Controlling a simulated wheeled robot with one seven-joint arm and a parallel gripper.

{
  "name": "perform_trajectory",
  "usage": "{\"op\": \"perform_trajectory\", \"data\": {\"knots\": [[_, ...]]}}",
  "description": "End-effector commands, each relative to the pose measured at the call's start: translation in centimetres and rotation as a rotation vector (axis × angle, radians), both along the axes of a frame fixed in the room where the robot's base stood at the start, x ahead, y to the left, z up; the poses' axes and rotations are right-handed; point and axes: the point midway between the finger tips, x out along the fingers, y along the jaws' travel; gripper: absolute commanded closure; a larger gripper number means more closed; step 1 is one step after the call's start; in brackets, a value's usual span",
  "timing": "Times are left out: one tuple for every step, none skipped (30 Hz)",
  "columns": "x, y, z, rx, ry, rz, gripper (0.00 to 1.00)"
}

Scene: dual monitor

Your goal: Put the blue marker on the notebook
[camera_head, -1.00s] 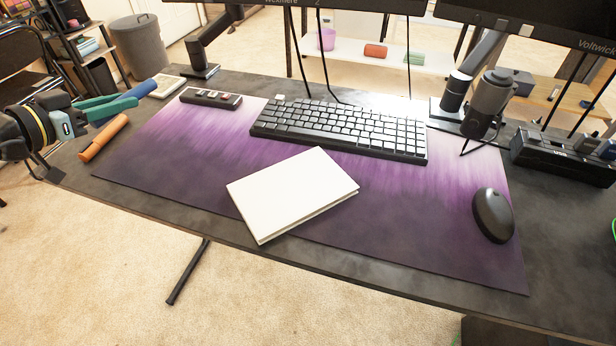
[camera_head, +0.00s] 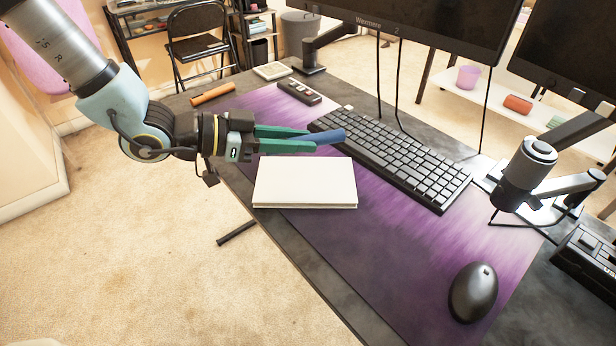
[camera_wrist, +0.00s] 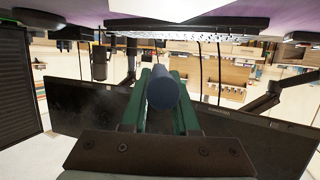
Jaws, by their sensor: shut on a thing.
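The blue marker (camera_head: 328,137) is held between the green fingers of my gripper (camera_head: 312,141) in the head view. My gripper is shut on it, above the far edge of the notebook and near the keyboard's left end. In the wrist view the marker (camera_wrist: 162,92) shows end-on between the green fingers (camera_wrist: 160,105). The notebook (camera_head: 305,182) is white and closed and lies on the purple desk mat. Nothing lies on its visible cover.
A black keyboard (camera_head: 395,155) lies right of the notebook, and a mouse (camera_head: 474,292) lies at the front right. An orange marker (camera_head: 212,94) and a remote (camera_head: 299,92) lie farther back. Monitors (camera_head: 420,25) stand along the desk's far side.

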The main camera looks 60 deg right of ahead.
Motion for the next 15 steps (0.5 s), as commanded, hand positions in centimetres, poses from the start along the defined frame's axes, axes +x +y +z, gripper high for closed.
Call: {"op": "perform_trajectory", "data": {"knots": [[-0.1, 0.0, -1.2, 0.004, 0.005, 0.000, 1.00], [-0.1, 0.0, -1.7, 0.003, 0.004, 0.000, 1.00], [-0.1, 0.0, -2.3, 0.003, 0.003, -0.001, 1.00], [-0.1, 0.0, -2.6, 0.003, 0.002, -0.001, 1.00], [-0.1, 0.0, -2.9, 0.002, 0.003, -0.001, 1.00], [0.0, 0.0, -3.1, 0.001, 0.002, 0.000, 1.00], [0.0, 0.0, -3.3, 0.001, 0.001, -0.001, 1.00], [0.0, 0.0, -3.6, 0.001, 0.001, -0.001, 1.00], [0.0, 0.0, -4.1, 0.002, 0.002, 0.000, 1.00], [0.0, 0.0, -4.5, 0.002, 0.002, 0.000, 1.00], [0.0, 0.0, -5.0, 0.003, 0.003, 0.000, 1.00], [0.0, 0.0, -5.6, 0.003, 0.003, 0.000, 1.00], [0.0, 0.0, -6.1, 0.002, 0.004, 0.000, 1.00], [-0.1, 0.0, -6.4, 0.001, 0.003, 0.000, 1.00], [0.0, 0.0, -6.9, 0.001, 0.003, 0.001, 1.00]]}}
